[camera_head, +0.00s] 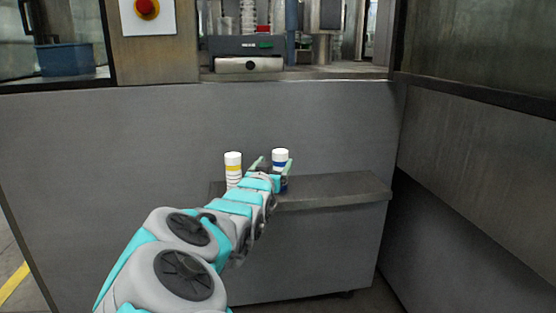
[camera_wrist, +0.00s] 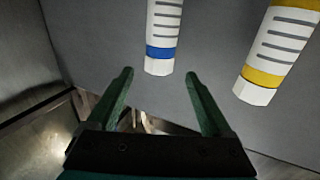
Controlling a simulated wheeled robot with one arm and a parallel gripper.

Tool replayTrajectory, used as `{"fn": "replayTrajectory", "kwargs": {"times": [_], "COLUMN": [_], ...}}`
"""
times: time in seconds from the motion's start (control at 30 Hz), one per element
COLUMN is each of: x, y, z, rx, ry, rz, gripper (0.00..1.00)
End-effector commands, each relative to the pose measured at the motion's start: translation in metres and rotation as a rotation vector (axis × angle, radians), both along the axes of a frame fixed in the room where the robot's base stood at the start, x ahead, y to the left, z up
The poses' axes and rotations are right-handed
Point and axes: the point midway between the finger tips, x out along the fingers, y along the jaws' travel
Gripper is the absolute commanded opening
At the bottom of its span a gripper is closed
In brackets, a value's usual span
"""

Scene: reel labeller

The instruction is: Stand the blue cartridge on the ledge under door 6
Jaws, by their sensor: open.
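The blue cartridge (camera_head: 280,154), white with a blue band, stands upright on the grey ledge (camera_head: 340,190). My open gripper (camera_head: 275,163) is in front of it and hides its lower part in the head view. In the wrist view the blue cartridge (camera_wrist: 161,50) hangs from the top edge, as that picture is turned over. It lies just beyond the open fingertips (camera_wrist: 159,73), in line with the gap between them. Nothing is held. No door number is readable, so I cannot tell which door is door 6.
A similar cartridge with a yellow band (camera_head: 233,165) stands left of the blue one; in the wrist view the yellow-banded cartridge (camera_wrist: 268,70) is on the right. The grey machine panel (camera_head: 120,140) rises behind. The ledge's right part is bare. A red button (camera_head: 146,8) is above left.

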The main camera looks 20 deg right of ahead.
Motion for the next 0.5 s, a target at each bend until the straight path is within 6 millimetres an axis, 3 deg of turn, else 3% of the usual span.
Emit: {"fn": "replayTrajectory", "kwargs": {"times": [0.2,0.5], "x": [-0.015,-0.017], "y": [0.011,0.013], "z": [0.001,0.001], "rx": [-0.001,-0.001], "ry": [0.000,-0.001], "rz": [-0.001,-0.001], "gripper": [0.84,0.84]}}
